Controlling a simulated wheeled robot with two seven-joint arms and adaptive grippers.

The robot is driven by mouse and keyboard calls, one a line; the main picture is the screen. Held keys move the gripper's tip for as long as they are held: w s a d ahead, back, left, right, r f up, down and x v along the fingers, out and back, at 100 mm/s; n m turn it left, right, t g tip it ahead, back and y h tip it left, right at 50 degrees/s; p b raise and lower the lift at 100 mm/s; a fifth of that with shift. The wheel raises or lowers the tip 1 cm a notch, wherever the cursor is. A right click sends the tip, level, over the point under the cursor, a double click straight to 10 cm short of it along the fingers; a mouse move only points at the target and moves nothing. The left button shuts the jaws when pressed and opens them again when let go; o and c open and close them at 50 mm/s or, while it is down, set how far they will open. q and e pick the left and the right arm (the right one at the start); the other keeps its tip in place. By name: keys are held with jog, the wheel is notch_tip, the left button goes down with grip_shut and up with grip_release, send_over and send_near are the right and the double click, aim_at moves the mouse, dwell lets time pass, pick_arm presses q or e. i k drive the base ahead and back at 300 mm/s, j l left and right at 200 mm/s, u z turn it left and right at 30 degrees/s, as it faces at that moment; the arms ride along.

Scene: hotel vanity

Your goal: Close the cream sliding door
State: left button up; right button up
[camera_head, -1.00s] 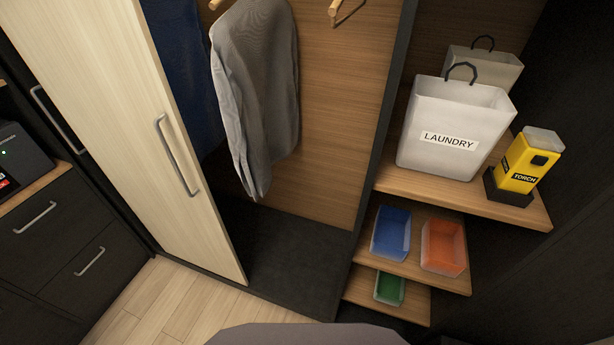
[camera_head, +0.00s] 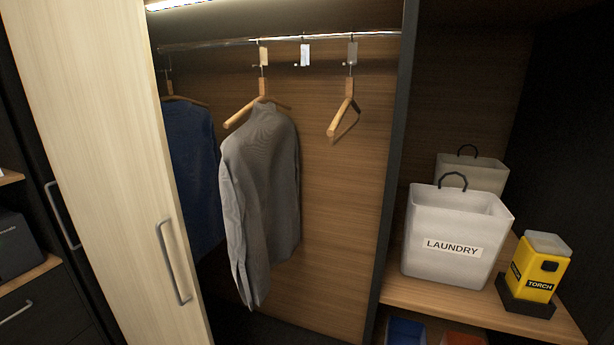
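The cream sliding door (camera_head: 95,150) stands at the left of the wardrobe, with its long grey bar handle (camera_head: 174,263) near its right edge. The door covers only the left part of the wardrobe. The opening to its right is uncovered up to the dark upright panel (camera_head: 393,180). Neither of my grippers shows in the head view.
A grey shirt (camera_head: 262,190) and a blue garment (camera_head: 192,165) hang in the opening from a rail (camera_head: 290,38). An empty wooden hanger (camera_head: 345,110) hangs beside them. On the right shelf stand a laundry bag (camera_head: 455,235) and a yellow torch (camera_head: 538,270).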

aim_at(86, 68)
jog(key=u, duration=1.3)
